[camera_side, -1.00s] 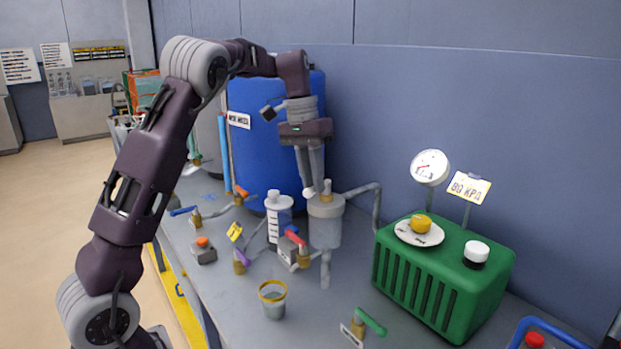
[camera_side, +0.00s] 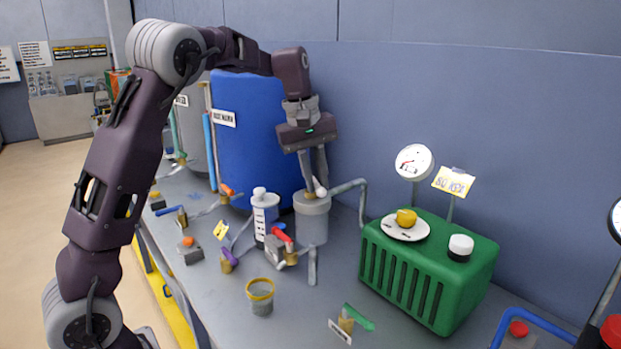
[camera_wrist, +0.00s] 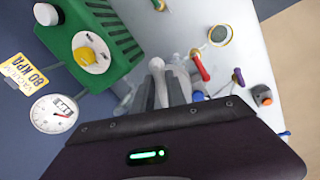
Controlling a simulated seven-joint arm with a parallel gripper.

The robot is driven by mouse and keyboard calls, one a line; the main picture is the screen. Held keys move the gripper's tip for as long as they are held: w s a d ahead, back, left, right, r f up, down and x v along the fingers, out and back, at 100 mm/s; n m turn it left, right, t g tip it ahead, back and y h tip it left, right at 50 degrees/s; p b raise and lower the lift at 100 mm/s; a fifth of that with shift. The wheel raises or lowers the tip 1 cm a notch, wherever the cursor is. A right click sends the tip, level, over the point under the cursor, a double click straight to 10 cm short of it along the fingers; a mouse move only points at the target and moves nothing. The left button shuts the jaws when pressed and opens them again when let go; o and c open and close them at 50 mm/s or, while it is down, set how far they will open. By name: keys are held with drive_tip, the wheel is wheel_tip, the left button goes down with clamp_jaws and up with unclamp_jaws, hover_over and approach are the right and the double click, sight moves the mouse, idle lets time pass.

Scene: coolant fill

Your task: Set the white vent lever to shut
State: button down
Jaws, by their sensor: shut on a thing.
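The white vent lever (camera_side: 320,188) sits on a brass valve stem (camera_side: 309,194) on top of the grey cylindrical pot (camera_side: 312,222). In the side view its white end points to the right of the stem. My gripper (camera_side: 317,183) points down over the pot lid, with its fingers at the lever. It is shut on the lever. In the wrist view the fingers (camera_wrist: 164,92) hide most of the stem, and a pale end (camera_wrist: 157,65) shows by their tips.
A green box (camera_side: 425,265) with a yellow knob (camera_side: 406,217) stands to the right. A grey pipe (camera_side: 348,187) leaves the pot. A red lever (camera_side: 282,236), a graduated bottle (camera_side: 265,215) and a yellow-rimmed cup (camera_side: 260,297) stand in front. A blue drum (camera_side: 250,135) is behind.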

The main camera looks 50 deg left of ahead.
sight(318, 185)
drive_tip(key=shift+w+d+n+y, duration=0.15)
drive_tip(key=shift+w+n, duration=0.25)
drive_tip(key=shift+n, duration=0.65)
drive_tip(key=shift+w+d+n+y, duration=0.1)
drive_tip(key=shift+w+n+y, duration=0.25)
drive_tip(key=shift+n, duration=0.7)
drive_tip(key=shift+w, duration=0.1)
drive_tip(key=c, duration=1.3)
unclamp_jaws()
drive_tip(key=shift+c, duration=0.2)
drive_tip(key=r, duration=0.3)
drive_tip(key=s+r, duration=0.1)
drive_tip(key=r, duration=0.2)
drive_tip(key=shift+s+r, duration=0.25)
drive_tip(key=shift+r, duration=0.25)
